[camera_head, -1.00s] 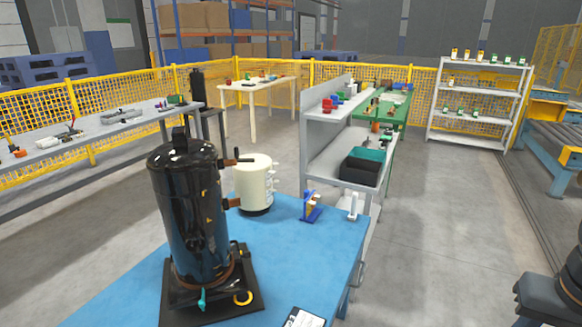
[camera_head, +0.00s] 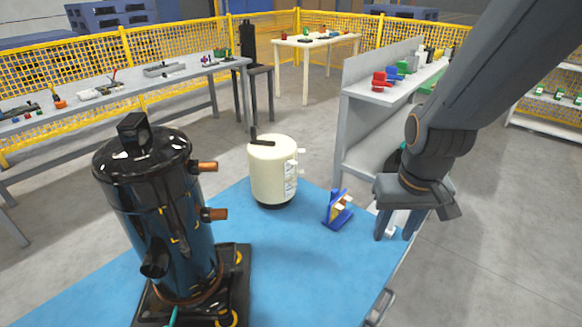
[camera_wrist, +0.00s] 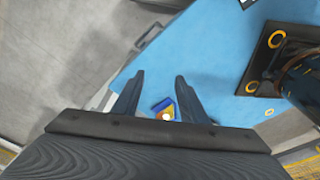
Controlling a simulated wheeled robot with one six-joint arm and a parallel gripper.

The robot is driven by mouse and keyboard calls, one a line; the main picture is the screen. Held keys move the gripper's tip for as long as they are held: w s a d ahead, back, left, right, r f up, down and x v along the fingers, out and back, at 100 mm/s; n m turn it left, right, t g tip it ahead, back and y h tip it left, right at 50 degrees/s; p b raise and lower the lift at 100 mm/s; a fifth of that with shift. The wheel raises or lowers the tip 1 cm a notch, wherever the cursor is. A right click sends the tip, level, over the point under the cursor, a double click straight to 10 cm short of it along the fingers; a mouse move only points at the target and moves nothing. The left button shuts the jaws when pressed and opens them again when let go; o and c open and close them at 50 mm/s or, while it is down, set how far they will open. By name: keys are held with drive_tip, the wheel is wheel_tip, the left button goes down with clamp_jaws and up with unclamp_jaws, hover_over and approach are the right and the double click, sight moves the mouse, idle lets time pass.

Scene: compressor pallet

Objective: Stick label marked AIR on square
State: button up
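My gripper (camera_head: 397,232) is at the right edge of the blue table, fingers pointing down, apart and empty. A small white object (camera_head: 398,217) is partly hidden behind the fingers; I cannot tell whether they touch it. To the left stands a small blue holder with a yellowish piece (camera_head: 337,209); it also shows in the wrist view (camera_wrist: 162,108). A cream tank (camera_head: 270,172) stands behind it, with small white patches on its right side. The black compressor (camera_head: 160,215) stands at the left on a dark base. I cannot read the word AIR or single out the square.
The blue table (camera_head: 290,265) is bare in its front middle. A grey shelf unit (camera_head: 358,130) stands behind my arm. A long grey bench (camera_head: 130,90) runs along the yellow fence at the left. A handle (camera_head: 380,306) sticks out at the table's right edge.

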drive_tip(key=w+d+f+n+t+b, duration=0.1)
drive_tip(key=w+f+n+t, duration=0.2)
drive_tip(key=w, duration=1)
drive_tip(key=n+t+y+b, duration=0.3)
drive_tip(key=n+t+y, duration=0.35)
drive_tip(key=y, duration=0.65)
approach(293, 170)
wheel_tip(293, 170, up, 4)
drive_tip(key=s, duration=0.2)
drive_tip(key=p+x, duration=0.2)
drive_tip(key=x, duration=0.5)
drive_tip(key=shift+t, duration=0.35)
drive_tip(key=shift+w+a+r, duration=0.1)
drive_tip(key=shift+a+r, duration=0.05)
clamp_jaws()
